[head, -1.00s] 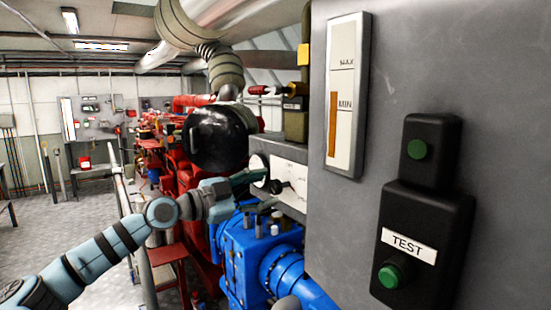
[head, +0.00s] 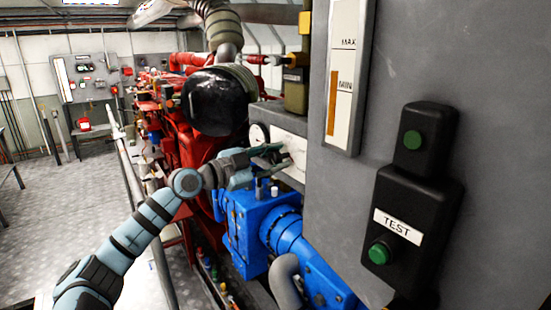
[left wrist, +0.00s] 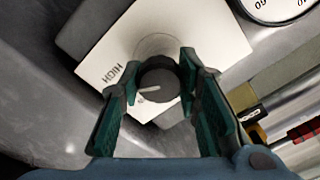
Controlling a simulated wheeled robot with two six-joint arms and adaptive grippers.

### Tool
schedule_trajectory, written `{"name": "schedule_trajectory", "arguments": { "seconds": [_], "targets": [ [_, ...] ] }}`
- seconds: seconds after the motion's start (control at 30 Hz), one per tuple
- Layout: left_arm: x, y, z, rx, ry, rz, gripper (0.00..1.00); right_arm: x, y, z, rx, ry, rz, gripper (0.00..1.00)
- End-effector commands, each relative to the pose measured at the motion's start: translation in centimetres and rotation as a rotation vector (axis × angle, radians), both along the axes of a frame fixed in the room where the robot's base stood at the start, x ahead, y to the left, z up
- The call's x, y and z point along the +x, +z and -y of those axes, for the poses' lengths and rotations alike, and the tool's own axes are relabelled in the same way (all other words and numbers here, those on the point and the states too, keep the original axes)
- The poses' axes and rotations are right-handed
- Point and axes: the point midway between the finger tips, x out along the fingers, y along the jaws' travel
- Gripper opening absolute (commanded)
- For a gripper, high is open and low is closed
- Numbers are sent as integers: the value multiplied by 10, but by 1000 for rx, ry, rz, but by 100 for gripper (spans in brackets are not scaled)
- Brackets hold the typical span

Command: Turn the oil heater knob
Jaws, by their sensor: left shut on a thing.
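The oil heater knob (left wrist: 158,84) is a dark round knob with a pale pointer line, on a white plate (left wrist: 222,42) marked HIGH in the left wrist view. My left gripper (left wrist: 160,76) has its green-padded fingers on either side of the knob and is shut on it. In the head view my left gripper (head: 272,156) reaches the white panel (head: 295,148) above the blue machine, and its fingers hide the knob there. My right gripper is in neither view.
A round gauge (head: 258,135) sits beside the panel. A blue machine (head: 250,220) lies below my left gripper. A grey cabinet with a black TEST button box (head: 415,225) fills the right. A black cylinder (head: 215,102) is above the arm. Open floor (head: 70,200) is at left.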

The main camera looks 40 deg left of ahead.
Motion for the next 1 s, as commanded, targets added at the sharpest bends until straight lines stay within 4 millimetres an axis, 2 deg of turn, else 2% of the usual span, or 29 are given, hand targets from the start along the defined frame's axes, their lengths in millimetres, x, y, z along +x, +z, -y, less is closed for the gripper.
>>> {"name": "schedule_trajectory", "arguments": {
  "seconds": [0.47,1.0],
  "targets": [
    [0,0,0,-94,0,-27,2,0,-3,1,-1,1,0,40],
    [0,1,-1,-535,0,-159,2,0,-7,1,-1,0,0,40]
  ]
}}
